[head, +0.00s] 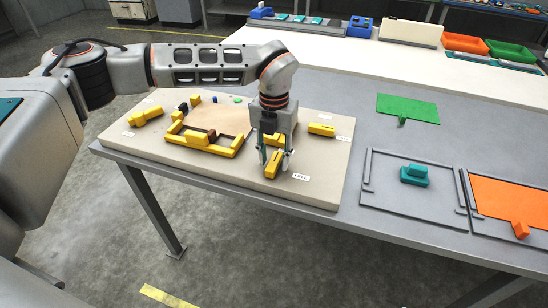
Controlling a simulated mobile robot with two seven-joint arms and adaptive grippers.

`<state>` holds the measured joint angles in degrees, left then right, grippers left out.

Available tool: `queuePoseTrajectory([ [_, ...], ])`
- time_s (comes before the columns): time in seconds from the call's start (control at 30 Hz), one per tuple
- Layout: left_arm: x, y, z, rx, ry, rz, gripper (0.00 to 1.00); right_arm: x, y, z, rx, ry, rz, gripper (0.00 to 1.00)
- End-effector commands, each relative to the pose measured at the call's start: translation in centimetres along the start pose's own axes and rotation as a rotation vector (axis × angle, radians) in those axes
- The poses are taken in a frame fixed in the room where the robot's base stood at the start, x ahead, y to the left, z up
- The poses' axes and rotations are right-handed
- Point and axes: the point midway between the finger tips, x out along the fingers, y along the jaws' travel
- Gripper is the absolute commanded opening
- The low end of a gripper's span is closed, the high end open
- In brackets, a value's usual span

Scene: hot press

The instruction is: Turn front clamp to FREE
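The front clamp (271,171) is a yellow block at the front of the beige board, beside a small white label (300,177) whose lettering is too small to read surely. My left gripper (275,162) points down over this clamp from above. Its two fingers are spread, one on each side of the yellow block, and they hide part of it. I see no firm grip on it. Whether the fingers touch its sides is hard to tell. My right gripper is not in view.
On the beige board (225,185) are a yellow frame (205,150), a yellow clamp at left (147,117) and another at right (322,129). A green plate (407,108), teal block (414,175) and orange plate (510,204) lie right. Bare grey table lies between.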

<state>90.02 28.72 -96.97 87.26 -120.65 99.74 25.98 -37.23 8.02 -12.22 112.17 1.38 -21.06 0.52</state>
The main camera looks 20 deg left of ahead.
Motion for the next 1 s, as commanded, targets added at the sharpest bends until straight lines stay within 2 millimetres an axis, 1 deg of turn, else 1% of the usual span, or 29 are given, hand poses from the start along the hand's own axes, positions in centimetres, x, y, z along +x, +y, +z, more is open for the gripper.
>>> queuePoseTrajectory([
  [0.1, 0.43, -0.03, -0.02, 0.001, 0.000, -0.001, 0.34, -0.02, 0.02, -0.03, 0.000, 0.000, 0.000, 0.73],
  [0.3, 0.45, -0.03, -0.01, 0.001, 0.000, -0.001, 0.34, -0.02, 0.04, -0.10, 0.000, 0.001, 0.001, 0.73],
  [0.33, 0.45, -0.03, -0.01, 0.001, 0.000, -0.001, 0.31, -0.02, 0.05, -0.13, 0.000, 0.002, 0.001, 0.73],
  [0.37, 0.45, -0.04, -0.02, 0.001, 0.000, -0.001, 0.24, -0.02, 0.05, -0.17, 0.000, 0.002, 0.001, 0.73],
  [0.4, 0.44, -0.04, -0.02, 0.001, 0.000, -0.001, 0.13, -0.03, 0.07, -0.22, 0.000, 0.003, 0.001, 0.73],
  [0.43, 0.44, -0.04, -0.02, 0.001, 0.000, -0.001, 0.05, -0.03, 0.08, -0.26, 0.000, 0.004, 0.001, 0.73],
  [0.47, 0.44, -0.04, -0.02, 0.001, 0.000, -0.001, 0.00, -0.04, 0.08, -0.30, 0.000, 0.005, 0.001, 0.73],
  [0.77, 0.39, -0.05, -0.01, 0.014, 0.000, -0.001, 0.00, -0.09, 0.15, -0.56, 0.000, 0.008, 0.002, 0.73],
  [1.0, 0.30, -0.08, -0.03, 0.108, 0.000, 0.000, 0.00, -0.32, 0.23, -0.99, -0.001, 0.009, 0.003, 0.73],
])
